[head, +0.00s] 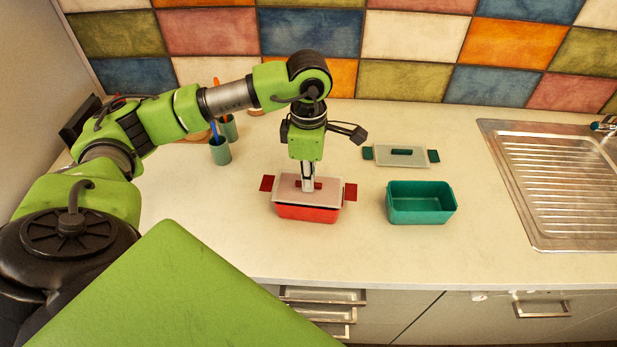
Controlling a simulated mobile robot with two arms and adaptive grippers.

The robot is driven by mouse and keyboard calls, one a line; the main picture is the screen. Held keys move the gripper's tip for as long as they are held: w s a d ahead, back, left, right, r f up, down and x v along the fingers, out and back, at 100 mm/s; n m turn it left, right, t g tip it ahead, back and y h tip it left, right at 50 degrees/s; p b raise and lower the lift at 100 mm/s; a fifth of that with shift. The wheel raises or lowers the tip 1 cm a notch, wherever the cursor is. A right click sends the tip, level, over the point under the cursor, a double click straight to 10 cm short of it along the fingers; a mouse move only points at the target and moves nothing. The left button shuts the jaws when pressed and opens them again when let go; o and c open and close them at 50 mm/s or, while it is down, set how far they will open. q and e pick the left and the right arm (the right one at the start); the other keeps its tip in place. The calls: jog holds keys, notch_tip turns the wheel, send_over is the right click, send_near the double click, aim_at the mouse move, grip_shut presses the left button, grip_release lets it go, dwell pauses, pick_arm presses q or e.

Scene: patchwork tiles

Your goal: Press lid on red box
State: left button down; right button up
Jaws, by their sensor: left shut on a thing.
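The red box (307,213) stands on the pale counter, left of the middle. Its pale translucent lid (286,196), with red side flaps, lies over the top of the box, its edges close to the rim. I cannot tell whether it is fully seated. My left gripper (308,188) points straight down from above, shut on the lid's red handle (315,186), which it partly hides. My right gripper is not in view.
An open green box (421,212) stands to the right. Its lid (402,154), with green flaps, lies flat behind it. Green cups (220,151) with utensils stand behind my left arm. A metal sink (565,185) is at the far right. The front counter is clear.

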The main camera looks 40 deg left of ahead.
pick_arm(q)
jog(key=shift+f+b, duration=0.15)
jog(key=shift+b, duration=0.2)
dwell(0.7)
dwell(0.6)
jog(key=shift+f+b, duration=0.3)
jog(key=shift+b, duration=0.75)
dwell(0.7)
dwell(0.3)
jog(key=c, duration=2.1)
grip_release()
jog(key=shift+c, duration=0.2)
jog(key=o, duration=0.5)
jog(key=shift+c, duration=0.2)
